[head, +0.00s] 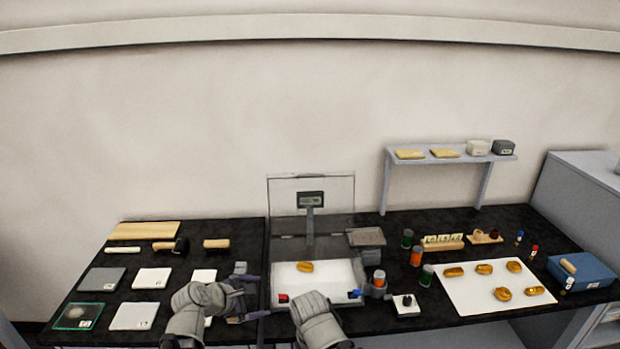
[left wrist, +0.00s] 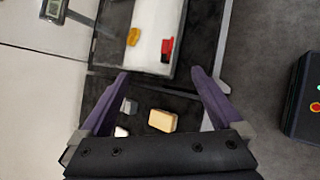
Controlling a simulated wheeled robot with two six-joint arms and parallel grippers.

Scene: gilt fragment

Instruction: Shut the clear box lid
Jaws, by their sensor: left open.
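The clear box (head: 350,270) stands at the middle of the counter, with a white bed inside and a gold fragment (head: 305,267) on it. Its clear lid (head: 335,203) stands raised and upright at the back. A red catch (head: 283,297) and a blue catch (head: 355,293) sit at its front corners. My left gripper (head: 257,298) is open and empty, just left of the box's front. In the left wrist view, its purple fingers (left wrist: 160,76) are apart, with the box's red-catch end (left wrist: 167,50) beyond them. My right arm is in front of the box; its fingertips are not clear.
A display on a post (head: 311,199) shows behind the lid. Several jars, including a green-topped one (head: 426,275), stand right of the box. A white mat (head: 478,300) holds several gold pieces. Tiles and brushes lie to the left.

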